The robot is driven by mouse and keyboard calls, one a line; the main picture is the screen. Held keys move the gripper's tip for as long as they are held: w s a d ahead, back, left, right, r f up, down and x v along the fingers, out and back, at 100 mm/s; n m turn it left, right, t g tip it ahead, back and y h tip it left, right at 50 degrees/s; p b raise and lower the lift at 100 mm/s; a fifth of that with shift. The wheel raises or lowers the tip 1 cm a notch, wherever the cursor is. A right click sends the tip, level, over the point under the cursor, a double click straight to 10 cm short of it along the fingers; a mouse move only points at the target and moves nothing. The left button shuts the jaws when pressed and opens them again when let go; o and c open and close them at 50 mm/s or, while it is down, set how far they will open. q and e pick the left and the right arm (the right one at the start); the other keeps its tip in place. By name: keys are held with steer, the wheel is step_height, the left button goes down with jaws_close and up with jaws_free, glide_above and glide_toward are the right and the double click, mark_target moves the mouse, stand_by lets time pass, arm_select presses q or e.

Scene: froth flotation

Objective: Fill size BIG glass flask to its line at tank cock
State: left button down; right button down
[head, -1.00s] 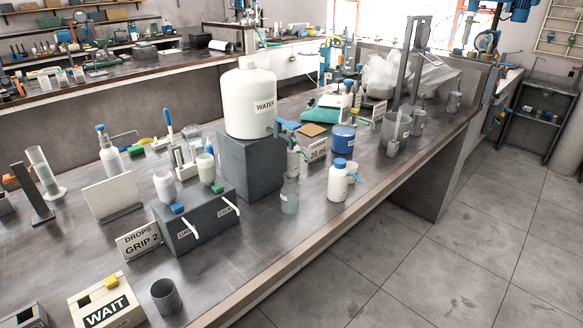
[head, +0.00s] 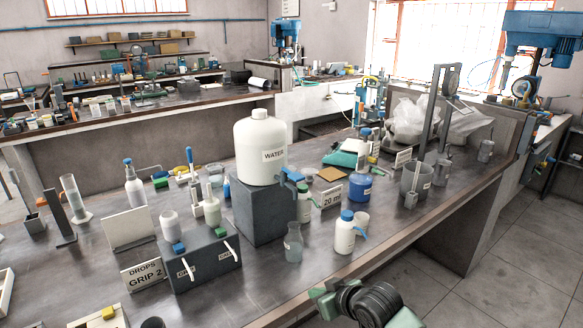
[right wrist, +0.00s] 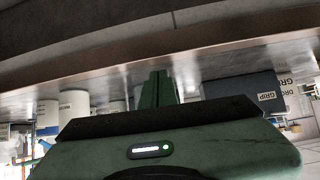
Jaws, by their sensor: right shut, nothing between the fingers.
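A clear glass flask (head: 293,242) stands upright on the bench in front of the grey block, below and close to the tank's blue cock (head: 291,175). Any size mark, line or liquid level on it is too small to read. The white tank (head: 260,148), labelled WATER, sits on the grey block (head: 256,205). My right gripper (head: 352,300) is at the bottom of the head view, near the bench's front edge and apart from the flask. In the right wrist view its green fingers (right wrist: 157,88) are shut and empty. My left gripper is not in view.
A white bottle with a blue cap (head: 345,232) stands right of the flask, and a "20 ml" sign (head: 331,195) behind it. The bench front is clear below the flask.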

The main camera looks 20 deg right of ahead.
steer(key=w+d+r+t, duration=0.1)
steer(key=w+r, duration=0.1)
steer(key=r, duration=0.9)
steer(key=w+d+r+t+y, duration=0.1)
steer(key=w+d+r, duration=0.1)
steer(key=r, duration=0.9)
steer(key=w+d+r+t+y, duration=0.1)
steer(key=w+r, duration=0.3)
steer(key=r, duration=0.6)
steer(key=shift+d+r+n+t+p, duration=0.2)
steer(key=shift+r+n+t+p, duration=0.15)
steer(key=shift+t, duration=0.25)
steer(key=shift+w, duration=0.1)
